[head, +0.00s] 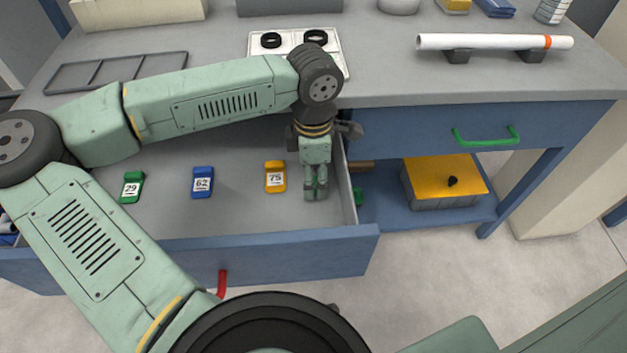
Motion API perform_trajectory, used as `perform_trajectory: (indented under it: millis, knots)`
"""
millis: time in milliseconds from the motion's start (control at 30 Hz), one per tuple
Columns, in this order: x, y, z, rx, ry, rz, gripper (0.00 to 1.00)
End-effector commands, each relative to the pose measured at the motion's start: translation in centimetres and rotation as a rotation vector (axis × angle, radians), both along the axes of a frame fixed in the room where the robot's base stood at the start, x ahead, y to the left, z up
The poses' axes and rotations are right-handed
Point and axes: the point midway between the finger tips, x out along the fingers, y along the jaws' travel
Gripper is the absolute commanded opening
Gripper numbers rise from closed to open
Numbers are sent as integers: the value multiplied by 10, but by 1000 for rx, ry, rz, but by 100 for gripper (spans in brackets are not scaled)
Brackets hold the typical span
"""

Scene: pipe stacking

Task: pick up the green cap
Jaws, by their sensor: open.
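A small green piece (131,187) with a white label reading 29 lies at the left in the open drawer (240,222). I cannot tell whether it is the green cap. Another small green object (358,196) shows just right of the drawer's side wall, partly hidden. My gripper (316,195) points down at the drawer's right end, right of a yellow piece (275,177) labelled 75. It is open, with nothing visible between its fingers. It is far from the piece labelled 29 and separated from the other green object by the drawer's side wall.
A blue piece (203,182) labelled 62 lies in the drawer. The countertop above holds a white plate with black rings (262,50), an empty divided frame (115,72) and a white pipe (480,41) on supports. A yellow-lidded box (440,175) stands on the lower shelf.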

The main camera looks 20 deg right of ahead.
Motion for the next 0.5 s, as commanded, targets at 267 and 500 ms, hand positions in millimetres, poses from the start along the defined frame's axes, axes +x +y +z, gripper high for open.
perform_trajectory:
  millis: [267, 500]
  knots:
    - [0, 0, -9, 0, -1, 0, 51]
    - [0, 0, -9, 0, -1, 0, 39]
